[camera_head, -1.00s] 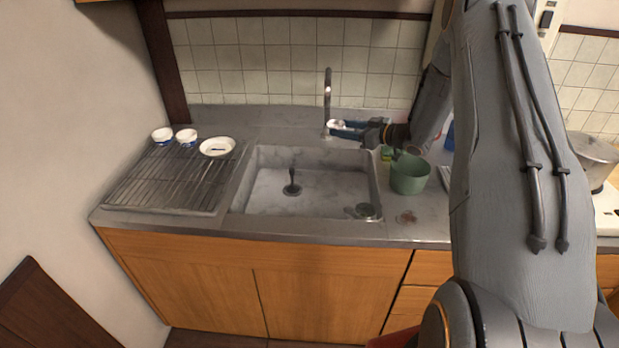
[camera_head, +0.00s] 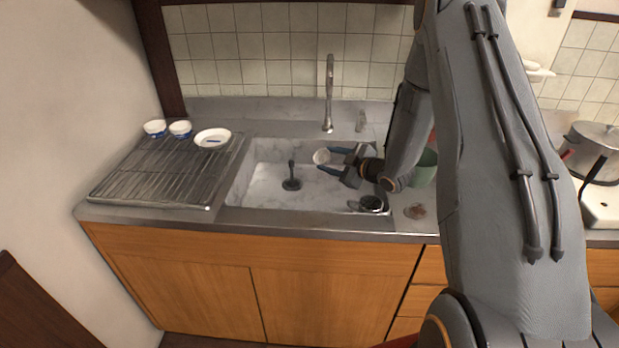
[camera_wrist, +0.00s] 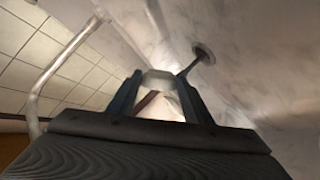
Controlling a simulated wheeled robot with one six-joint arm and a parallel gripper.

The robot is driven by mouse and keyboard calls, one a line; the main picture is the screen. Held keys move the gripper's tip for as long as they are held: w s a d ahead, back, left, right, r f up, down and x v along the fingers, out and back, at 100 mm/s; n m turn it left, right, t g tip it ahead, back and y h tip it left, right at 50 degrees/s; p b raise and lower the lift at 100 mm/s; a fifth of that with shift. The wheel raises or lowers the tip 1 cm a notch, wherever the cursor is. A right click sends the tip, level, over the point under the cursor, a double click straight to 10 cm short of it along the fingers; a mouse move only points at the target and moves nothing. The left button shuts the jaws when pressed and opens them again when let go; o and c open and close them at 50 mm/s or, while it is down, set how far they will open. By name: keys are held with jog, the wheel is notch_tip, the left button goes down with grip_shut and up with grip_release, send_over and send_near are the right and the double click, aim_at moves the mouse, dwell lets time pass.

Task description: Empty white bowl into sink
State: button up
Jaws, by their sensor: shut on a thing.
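My gripper (camera_head: 331,160) is over the right part of the sink (camera_head: 263,189), below the faucet's level in the picture. It is shut on a small white bowl (camera_head: 321,156), which looks tilted. In the wrist view, the pale bowl (camera_wrist: 158,100) sits between the two dark fingers, with its opening toward the camera and a brownish patch showing inside. I cannot tell whether that patch is contents. The sink floor shows beyond the fingers in the wrist view.
A dark upright piece (camera_head: 291,177) stands in the sink, and a dark round item (camera_head: 371,204) is at its right front. The faucet (camera_head: 329,95) rises behind. A drying rack (camera_head: 150,185), left, has two small bowls and a white dish (camera_head: 213,138). A green pot (camera_head: 424,170) is partly hidden by my arm.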

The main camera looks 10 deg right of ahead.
jog(key=shift+s+a+r+n+h, duration=0.1)
jog(key=shift+a+r+n+h, duration=0.05)
jog(key=shift+r+n, duration=0.25)
jog(key=shift+s+a+r+n+h, duration=0.1)
jog(key=shift+r+n+h, duration=0.05)
jog(key=shift+r+n, duration=0.2)
jog(key=shift+a+r+n, duration=0.1)
jog(key=shift+r+n, duration=0.05)
jog(key=shift+n, duration=0.1)
jog(key=s+a+r+n+t+h+b, duration=0.2)
jog(key=a+n+t+b, duration=0.3)
jog(key=n+b, duration=0.6)
jog(key=shift+s+a+r+n+h, duration=0.3)
jog(key=shift+r+n+h, duration=0.3)
jog(key=shift+n, duration=1.3)
